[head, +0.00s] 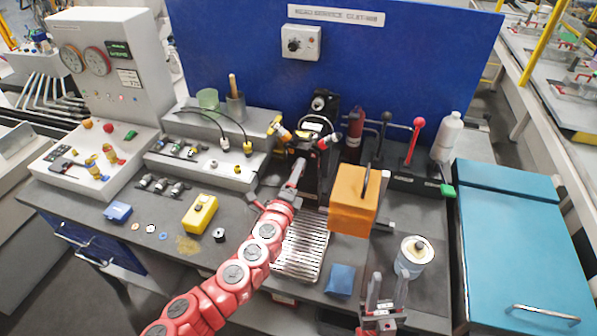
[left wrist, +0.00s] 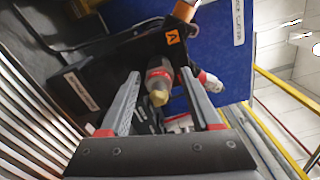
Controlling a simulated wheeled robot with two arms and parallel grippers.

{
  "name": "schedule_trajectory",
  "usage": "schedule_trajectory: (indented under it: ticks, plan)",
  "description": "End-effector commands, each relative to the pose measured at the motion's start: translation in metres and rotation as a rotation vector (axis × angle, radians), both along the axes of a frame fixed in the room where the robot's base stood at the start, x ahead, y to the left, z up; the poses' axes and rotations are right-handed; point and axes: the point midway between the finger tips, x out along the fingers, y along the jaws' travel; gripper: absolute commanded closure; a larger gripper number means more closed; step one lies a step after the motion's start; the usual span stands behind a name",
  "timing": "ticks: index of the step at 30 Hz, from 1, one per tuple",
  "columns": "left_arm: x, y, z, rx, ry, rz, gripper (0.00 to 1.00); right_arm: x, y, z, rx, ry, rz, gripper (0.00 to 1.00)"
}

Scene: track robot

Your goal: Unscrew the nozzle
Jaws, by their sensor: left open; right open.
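In the left wrist view, a nozzle (left wrist: 158,84) with a brass tip and a red-and-grey body lies between the spread fingers of my left gripper (left wrist: 160,75). The fingers show gaps on both sides of it. In the head view, my left gripper (head: 279,178) is open just in front of the black stand (head: 318,104) at the blue panel. The nozzle is hard to make out there. My right gripper (head: 389,282) is open and empty at the front right of the bench, pointing away from me, near a white-lidded canister (head: 414,250).
An orange box (head: 352,196) stands right of the slatted metal tray (head: 301,248). Levers (head: 414,140) and a white bottle (head: 447,136) stand behind. A yellow block (head: 200,213) and small parts lie left. A blue cloth (head: 341,279) lies in front.

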Motion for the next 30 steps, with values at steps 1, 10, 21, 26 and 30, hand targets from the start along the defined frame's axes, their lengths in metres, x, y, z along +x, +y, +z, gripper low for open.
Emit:
schedule_trajectory:
  ticks: [1, 10, 21, 26, 30]
  plan:
    - [-0.001, -0.001, -0.001, 0.115, -0.035, -0.002, 0.36, 0.000, 0.000, 0.002, 0.000, 0.000, 0.000, 0.58]
    - [0.000, 0.000, 0.000, 0.280, -0.091, 0.000, 0.36, 0.000, 0.000, 0.003, 0.000, 0.000, 0.000, 0.58]
    - [0.000, 0.000, 0.002, 0.598, -0.191, 0.000, 0.36, 0.000, 0.000, 0.021, 0.000, 0.000, 0.000, 0.58]
    - [0.000, -0.001, 0.002, 0.820, -0.265, -0.001, 0.36, 0.000, 0.000, 0.032, 0.000, 0.000, 0.000, 0.58]
    - [0.000, -0.001, 0.001, 1.014, -0.326, -0.002, 0.36, 0.000, 0.000, 0.041, 0.000, 0.000, 0.000, 0.58]
